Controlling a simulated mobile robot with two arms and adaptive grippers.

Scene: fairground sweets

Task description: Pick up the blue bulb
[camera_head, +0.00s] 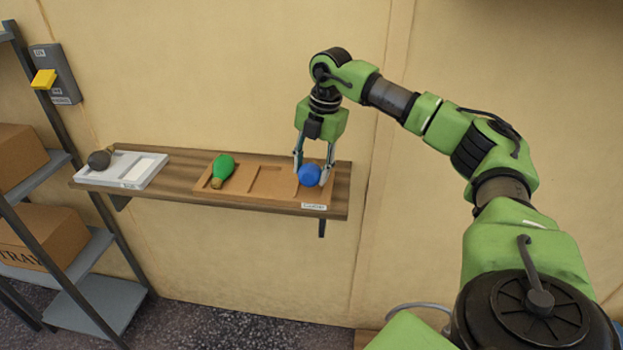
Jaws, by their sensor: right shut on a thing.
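The blue bulb (309,175) is at the right end of a brown compartment tray (268,191) on the wall shelf. My right gripper (313,176) points down over it, its two fingers on either side of the bulb. It is shut on the blue bulb. The bulb's lower part is hidden, so I cannot tell whether it touches the tray. My left gripper is not in view.
A green bulb (222,169) lies in the tray's left compartment; the middle compartment looks empty. A white tray (137,170) with a dark bulb (100,159) is on the wooden shelf's (180,181) left end. A yellow-levered switch box (57,75) and a rack with boxes (40,236) stand left.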

